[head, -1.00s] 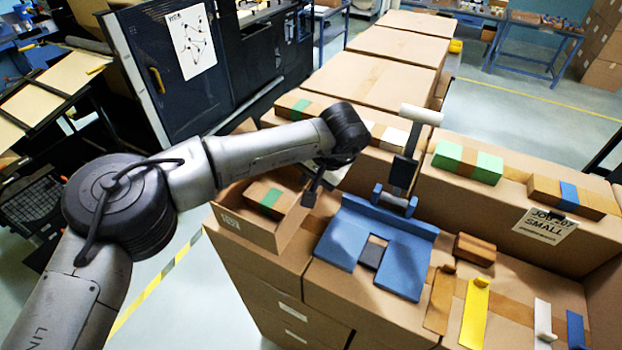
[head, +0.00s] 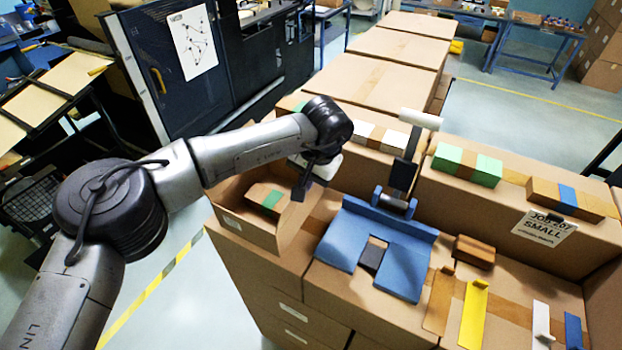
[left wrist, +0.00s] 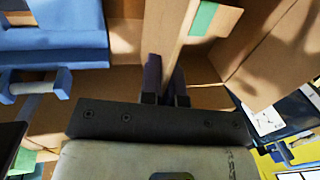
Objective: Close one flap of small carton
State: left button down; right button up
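The open small carton (head: 245,232) stands at the left end of the bench with a green-taped box (head: 262,197) inside. Its right-hand flap (head: 292,222) stands raised. My left gripper (head: 300,192) is above this flap's far end, fingers pointing down. In the left wrist view, a cardboard panel (left wrist: 170,25) shows between the two separated fingers (left wrist: 166,82); whether they touch it I cannot tell. The green tape (left wrist: 205,18) lies just right of the panel there. My arm hides the carton's far side. My right gripper is out of view.
A blue jig (head: 405,262) lies right of the carton, with a white-handled roller tool (head: 408,160) behind it. A brown block (head: 474,251) and yellow strip (head: 474,312) lie farther right. Taped boxes (head: 467,164) stand on the raised ledge behind.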

pick_arm(q)
jog(key=shift+w+a+r+g+h, duration=0.1)
jog(key=shift+w+a+g+h, duration=0.2)
jog(key=shift+h, duration=0.25)
jog(key=shift+w+a+g+h, duration=0.1)
jog(key=shift+a+g+h, duration=0.1)
jog(key=shift+a+h, duration=0.3)
jog(key=shift+w+a+g+h+b, duration=0.3)
jog(key=shift+a+g+h, duration=0.3)
jog(key=shift+h, duration=0.75)
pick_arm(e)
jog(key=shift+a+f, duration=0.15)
pick_arm(q)
jog(key=shift+a, duration=0.1)
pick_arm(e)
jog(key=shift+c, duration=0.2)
